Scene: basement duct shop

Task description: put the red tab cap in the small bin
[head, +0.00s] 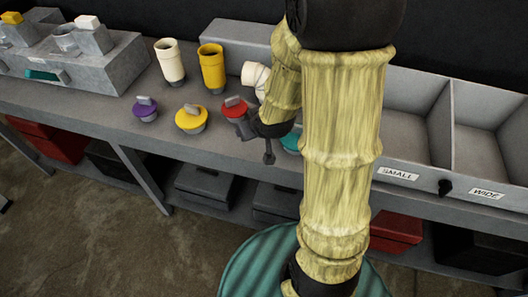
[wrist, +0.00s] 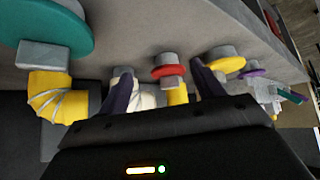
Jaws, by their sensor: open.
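The red tab cap (head: 234,105), a red disc with a grey tab, sits on the bench; in the wrist view the red cap (wrist: 169,72) shows between my two fingers. My gripper (head: 254,137) is open beside the cap, at its right in the head view. In the wrist view the fingertips of my gripper (wrist: 160,69) stand apart on either side of the cap; I cannot tell whether they touch it. The small bin (head: 408,93), labelled SMALL, is to the right, partly hidden by my arm. I see nothing in its visible part.
A yellow cap (head: 191,119) and purple cap (head: 146,109) stand left of the red one; a teal cap (head: 291,141) is partly hidden to the right. White (head: 169,61) and yellow (head: 211,67) cups and a white elbow (head: 256,76) stand behind. The WIDE bin (head: 492,120) is far right.

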